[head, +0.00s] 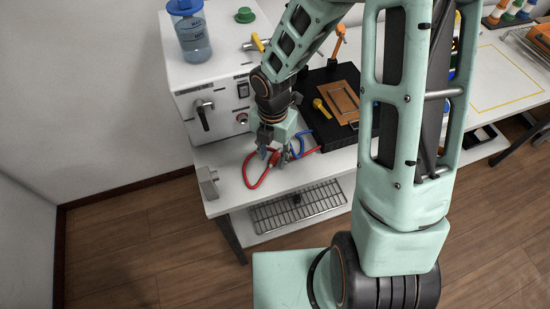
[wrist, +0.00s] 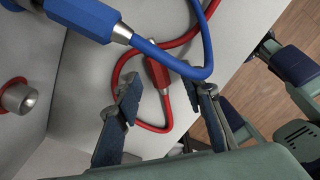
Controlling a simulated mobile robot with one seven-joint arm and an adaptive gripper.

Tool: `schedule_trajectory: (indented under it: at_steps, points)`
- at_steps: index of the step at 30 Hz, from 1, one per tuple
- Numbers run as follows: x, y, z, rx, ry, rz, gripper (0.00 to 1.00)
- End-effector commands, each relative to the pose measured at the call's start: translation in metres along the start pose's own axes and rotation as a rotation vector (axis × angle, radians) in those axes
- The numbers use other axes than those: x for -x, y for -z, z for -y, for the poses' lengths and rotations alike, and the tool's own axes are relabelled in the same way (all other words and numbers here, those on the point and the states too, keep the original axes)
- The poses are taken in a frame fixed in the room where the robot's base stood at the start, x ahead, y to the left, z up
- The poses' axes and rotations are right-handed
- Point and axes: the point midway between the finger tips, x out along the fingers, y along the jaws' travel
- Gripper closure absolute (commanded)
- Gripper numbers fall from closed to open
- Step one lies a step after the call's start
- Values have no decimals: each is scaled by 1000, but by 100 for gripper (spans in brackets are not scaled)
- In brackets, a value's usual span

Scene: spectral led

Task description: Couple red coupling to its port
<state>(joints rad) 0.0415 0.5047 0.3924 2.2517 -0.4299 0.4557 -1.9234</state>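The red coupling (wrist: 157,73) is a red body on a thin red hose, lying on the white bench top in the wrist view. My gripper (wrist: 160,97) is open. Its two fingers are well apart, one on each side of the coupling's line, and the coupling shows between and beyond the tips, not clamped. In the head view my gripper (head: 276,155) is low over the bench, beside the red hose loop (head: 262,180); the coupling itself is hard to make out there. The port, a metal nozzle with a red ring (wrist: 19,97), is on the white box front, also in the head view (head: 242,118).
A blue coupling (wrist: 88,17) with a blue hose crosses above the red one in the wrist view. The white box (head: 185,78) carries a lever handle (head: 203,112). A black board (head: 330,125) is to the right. A metal block (head: 208,182) stands at the bench's left edge.

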Motion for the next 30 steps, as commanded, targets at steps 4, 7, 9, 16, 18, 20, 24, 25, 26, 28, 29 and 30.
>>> schedule_trajectory:
  at_steps: [4,7,9,16,18,20,24,25,26,28,29,30]
  points:
    - [-7,0,0,0,-1,1,64]
    - [-6,-1,0,-1,-1,2,64]
    - [-6,-1,0,-1,-1,1,65]
    - [-6,-1,0,-1,-1,1,90]
    - [-6,-1,0,-1,-1,1,98]
    - [-6,-1,0,-1,-1,1,100]
    - [-6,-1,0,-1,-1,1,100]
    - [-6,-1,0,-1,-1,1,100]
    - [-6,-1,0,-1,-1,1,100]
    - [-5,-1,0,-1,-1,1,100]
    - [-5,0,0,-1,-1,1,100]
    - [-4,0,-1,-1,-1,1,100]
